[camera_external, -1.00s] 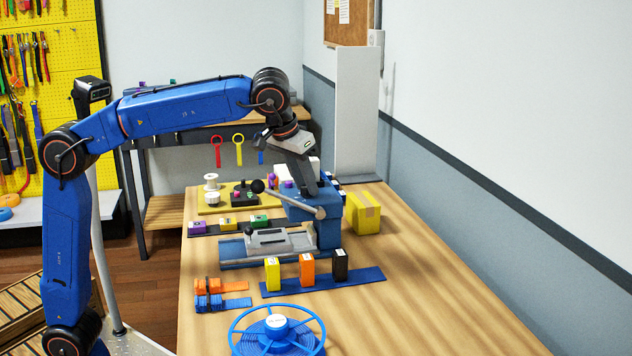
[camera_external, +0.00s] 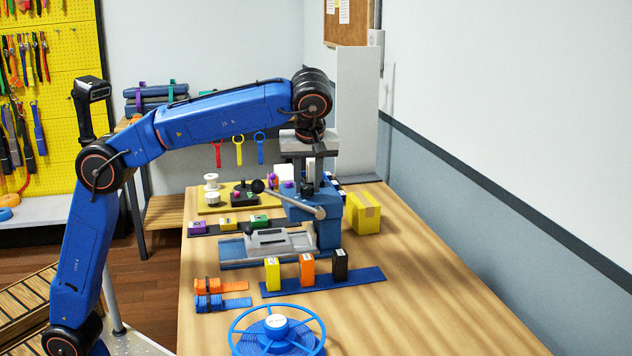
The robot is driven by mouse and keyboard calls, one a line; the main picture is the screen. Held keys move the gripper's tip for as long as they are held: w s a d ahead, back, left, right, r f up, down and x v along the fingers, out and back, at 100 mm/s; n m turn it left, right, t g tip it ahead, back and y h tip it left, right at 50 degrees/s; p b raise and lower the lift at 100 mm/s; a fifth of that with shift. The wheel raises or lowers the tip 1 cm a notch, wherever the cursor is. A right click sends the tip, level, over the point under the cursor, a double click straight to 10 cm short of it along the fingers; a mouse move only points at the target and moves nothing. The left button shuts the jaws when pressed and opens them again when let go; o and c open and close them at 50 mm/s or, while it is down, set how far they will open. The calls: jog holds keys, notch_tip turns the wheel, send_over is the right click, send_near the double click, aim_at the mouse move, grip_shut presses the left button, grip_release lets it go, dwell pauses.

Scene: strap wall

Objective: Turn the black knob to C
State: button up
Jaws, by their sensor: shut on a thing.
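My gripper (camera_external: 317,184) points down at the upper part of the blue bench machine (camera_external: 297,211), its dark fingers close together. It is shut on what I take to be the black knob. The knob itself is hidden by the fingers and the machine, and so is any pointer. The letter marks, C among them, cannot be read in this view.
The machine's lever has a black ball end (camera_external: 257,186) just left of my gripper. A yellow box (camera_external: 362,213) stands to the right. The table's right side is clear.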

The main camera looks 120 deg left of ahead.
jog(key=shift+w+n+g+h, duration=0.1)
jog(key=shift+n+g+h, duration=0.25)
jog(key=shift+n, duration=0.85)
jog(key=o, duration=1.1)
jog(key=shift+c, duration=0.2)
